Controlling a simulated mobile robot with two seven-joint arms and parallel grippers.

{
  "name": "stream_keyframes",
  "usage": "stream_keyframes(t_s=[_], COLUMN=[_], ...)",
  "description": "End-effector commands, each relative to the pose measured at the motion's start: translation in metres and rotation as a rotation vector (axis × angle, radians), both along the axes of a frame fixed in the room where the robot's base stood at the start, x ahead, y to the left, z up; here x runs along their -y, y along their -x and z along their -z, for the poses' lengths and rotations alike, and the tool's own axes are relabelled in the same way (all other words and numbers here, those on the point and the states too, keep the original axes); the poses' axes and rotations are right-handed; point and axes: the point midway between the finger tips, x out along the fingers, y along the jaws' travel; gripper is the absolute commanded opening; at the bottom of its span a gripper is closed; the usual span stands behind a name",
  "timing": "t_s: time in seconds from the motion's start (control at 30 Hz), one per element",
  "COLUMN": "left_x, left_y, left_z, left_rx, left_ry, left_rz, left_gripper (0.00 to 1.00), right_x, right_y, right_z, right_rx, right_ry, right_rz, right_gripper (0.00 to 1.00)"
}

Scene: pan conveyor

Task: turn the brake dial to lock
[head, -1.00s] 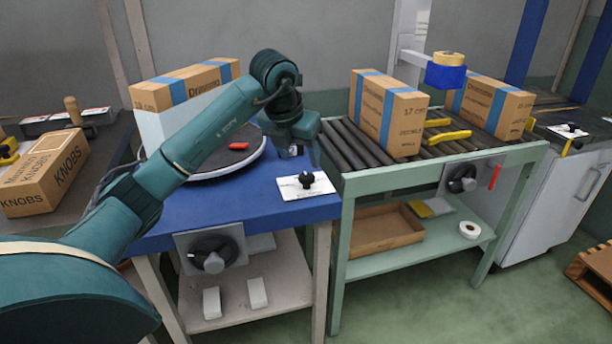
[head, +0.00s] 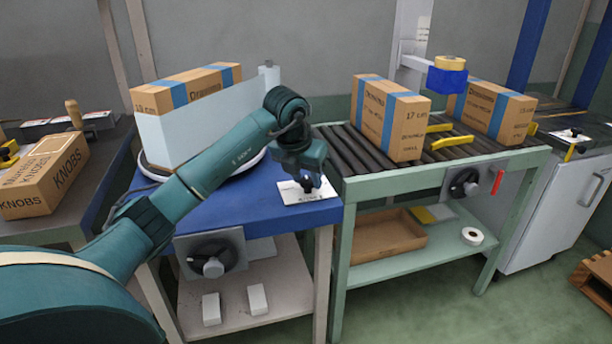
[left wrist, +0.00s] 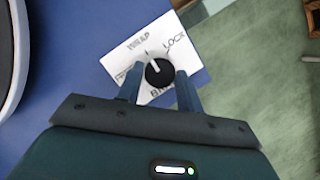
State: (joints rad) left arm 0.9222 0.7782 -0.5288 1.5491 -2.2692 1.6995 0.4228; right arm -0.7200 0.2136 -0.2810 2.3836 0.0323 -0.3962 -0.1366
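The brake dial (left wrist: 159,72) is a round black knob with a white pointer line, on a white plate (left wrist: 125,52) lettered WRAP, LOCK and other partly hidden words. The pointer is up and slightly left, toward WRAP; LOCK is to its right. In the head view the plate (head: 291,194) lies on the blue table's right corner, and the dial (head: 308,184) is partly covered by my gripper. My left gripper (left wrist: 159,86) is open, one finger on each side of the dial's lower part. I cannot tell whether the fingers touch it. My right gripper is out of view.
A brown box (head: 190,86) and a white sheet (head: 235,105) stand on the turntable behind my left arm. A roller conveyor (head: 345,150) with boxes stands right of the blue table (head: 230,205). Another black knob (head: 209,264) is on the table's front.

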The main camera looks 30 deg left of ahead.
Motion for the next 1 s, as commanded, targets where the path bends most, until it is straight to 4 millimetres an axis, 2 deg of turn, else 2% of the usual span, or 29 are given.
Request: stream_keyframes(t_s=[0.03, 0.3, 0.67, 1.0], left_x=[0.000, 0.000, -0.002, -0.004], left_y=[0.000, 0.000, 0.000, 0.000], left_z=[0.000, 0.000, -0.002, -0.004], left_rx=[0.000, 0.000, 0.000, -0.002], left_ry=[0.000, 0.000, -0.002, -0.001], left_rz=[0.000, 0.000, 0.066, 0.324], left_gripper=[0.32, 0.11, 0.11, 0.11], right_x=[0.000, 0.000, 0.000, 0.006], right_y=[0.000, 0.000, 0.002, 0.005], right_z=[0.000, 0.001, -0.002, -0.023], right_rx=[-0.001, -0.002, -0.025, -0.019], right_ry=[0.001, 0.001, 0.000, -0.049], right_rz=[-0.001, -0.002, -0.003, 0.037], right_gripper=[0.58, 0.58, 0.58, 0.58])
